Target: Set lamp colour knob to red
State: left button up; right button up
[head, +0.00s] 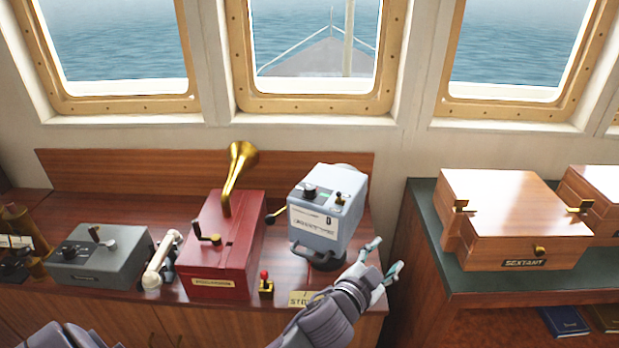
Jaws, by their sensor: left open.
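The signal lamp (345,225) is a pale blue-grey box on a dark round base, right of centre on the wooden console. Its top has a black knob (309,190) at the left and a small toggle switch (339,199) at the right. The knob's setting is too small to read. A white label and a dark carrying handle are on its front. My left gripper (383,259) is open and empty, just right of the lamp's lower front and apart from the knob. My right gripper is not in view.
A red box with a brass horn (238,170) stands left of the lamp. Further left are a white handset (161,258) and a grey lever box (100,254). A small red-knobbed lever (265,284) is in front. A sextant box (520,215) is on the right table.

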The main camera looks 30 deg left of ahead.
pick_arm(q)
jog(key=w+d+r+m+h, duration=0.3)
jog(key=d+r+m+h, duration=0.3)
jog(key=r+m+h, duration=0.15)
jog(key=w+d+r+m+h, duration=0.2)
jog(key=d+r+m+h, duration=0.4)
jog(key=r+m+h, duration=0.15)
notch_tip(320, 180, up, 5)
jog(key=m+g+y, duration=0.9)
jog(key=g+y, duration=0.7)
jog(key=g, duration=0.1)
send_over(309, 187)
notch_tip(309, 187, down, 14)
jog(key=p, duration=0.2)
jog(key=shift+r+p, duration=0.25)
jog(key=shift+p, duration=0.15)
